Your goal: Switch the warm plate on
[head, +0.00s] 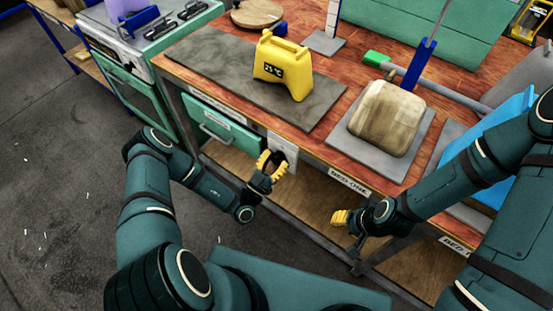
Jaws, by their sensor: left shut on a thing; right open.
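A pale switch panel (287,142) is fixed to the bench's front edge, below a long dark grey plate (215,58) that looks like the warm plate. My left gripper (274,163) has its yellow fingers at this panel, shut on a dark knob that they mostly hide. I cannot tell how the knob is turned. A yellow display unit (284,66) stands upright on the grey plate and seems to read about 25 °C. My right gripper (345,217) is open and empty, in front of the bench by the lower shelf.
A block on a grey pad (378,118) sits by the label "BED ONE". A bar with a green end (374,58) lies behind it. A closed green drawer (215,125) is left of the switch panel. The floor (50,180) at left is mostly clear.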

